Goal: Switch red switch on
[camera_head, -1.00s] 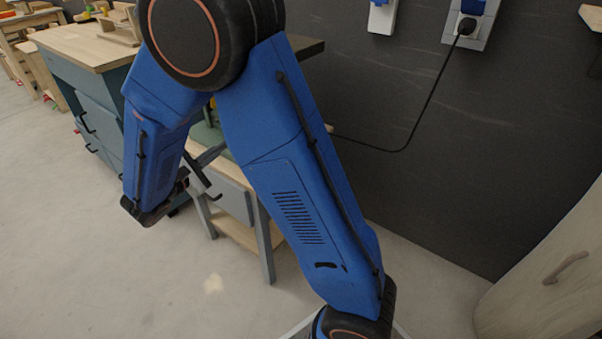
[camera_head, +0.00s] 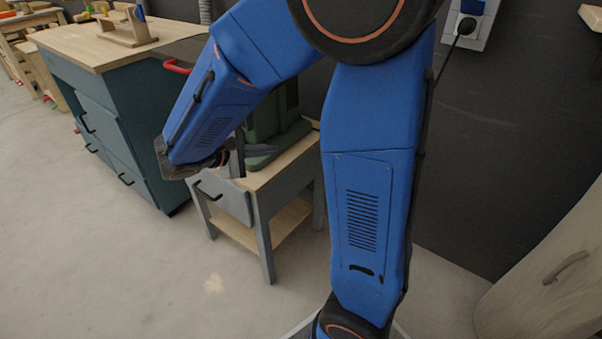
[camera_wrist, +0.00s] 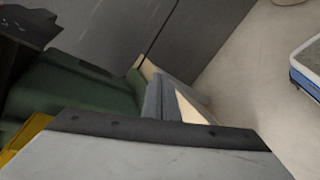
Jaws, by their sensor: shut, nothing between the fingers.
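I see no red switch that I can make out in either view. A green machine (camera_head: 277,143) stands on a small grey table with a wooden top, partly hidden behind my arm. In the wrist view its green body (camera_wrist: 75,93) fills the left side, with a yellow part (camera_wrist: 22,143) at the lower left. My gripper (camera_head: 240,162) is in front of the machine, just above the table's near edge. In the wrist view its grey fingers (camera_wrist: 160,103) are together and empty. I cannot tell whether they touch anything.
The small table (camera_head: 262,190) has a drawer with a black handle. A teal workbench (camera_head: 125,115) stands to its left, with a red handle (camera_head: 177,67) at its edge. A socket with a black plug (camera_head: 466,25) is on the dark wall. The floor in front is clear.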

